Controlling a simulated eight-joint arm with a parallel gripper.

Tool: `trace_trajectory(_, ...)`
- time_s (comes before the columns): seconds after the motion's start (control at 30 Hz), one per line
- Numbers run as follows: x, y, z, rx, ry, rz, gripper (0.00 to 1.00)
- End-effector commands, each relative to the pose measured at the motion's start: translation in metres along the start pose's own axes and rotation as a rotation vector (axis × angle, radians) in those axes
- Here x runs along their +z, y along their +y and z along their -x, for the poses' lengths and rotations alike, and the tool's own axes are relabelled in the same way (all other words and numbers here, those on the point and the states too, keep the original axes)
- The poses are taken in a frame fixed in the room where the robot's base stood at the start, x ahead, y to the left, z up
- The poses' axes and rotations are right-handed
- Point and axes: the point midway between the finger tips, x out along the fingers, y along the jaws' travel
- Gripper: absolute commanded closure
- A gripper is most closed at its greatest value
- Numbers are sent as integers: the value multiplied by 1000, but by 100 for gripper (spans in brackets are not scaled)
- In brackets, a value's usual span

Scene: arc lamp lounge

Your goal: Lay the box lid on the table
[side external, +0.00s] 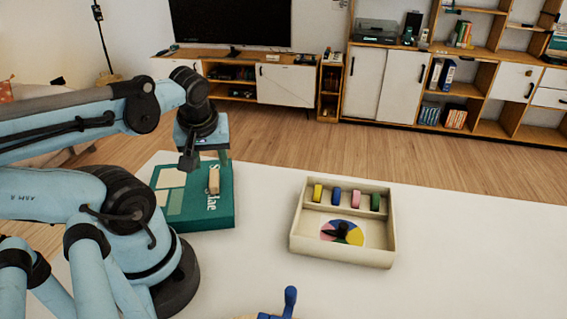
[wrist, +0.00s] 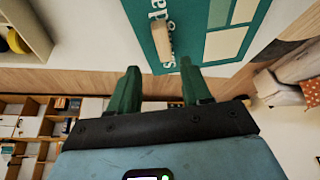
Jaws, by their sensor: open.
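The green box lid (side external: 190,215) has lettering, pale printed panels and a wooden grip block (side external: 214,180) on top. It lies flat on the white table (side external: 300,285), left of the open cream box (side external: 345,254). I cannot tell whether anything is under it. My gripper (side external: 205,160) is open and empty over the lid's far part. In the wrist view, the fingers (wrist: 157,77) are apart and the grip block (wrist: 162,41) shows beyond their tips, not between them. The lid (wrist: 222,45) shows only partly there.
The open box holds yellow, blue, pink and green pieces in a row and a coloured spinner disc (side external: 343,232). A blue peg-like object (side external: 290,298) stands at the table's near edge. The table's right side is clear. Shelves stand far behind.

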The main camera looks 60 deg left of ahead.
Motion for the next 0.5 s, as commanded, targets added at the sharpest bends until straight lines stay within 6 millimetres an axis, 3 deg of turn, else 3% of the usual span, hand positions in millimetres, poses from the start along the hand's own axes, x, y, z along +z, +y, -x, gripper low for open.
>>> trace_trajectory(0.07, 2, 16, 2, 52, 5, -97, 52)
trace_trajectory(0.3, 27, 108, 25, 367, 91, -666, 52)
trace_trajectory(0.5, 50, 152, 46, 537, 184, -963, 52)
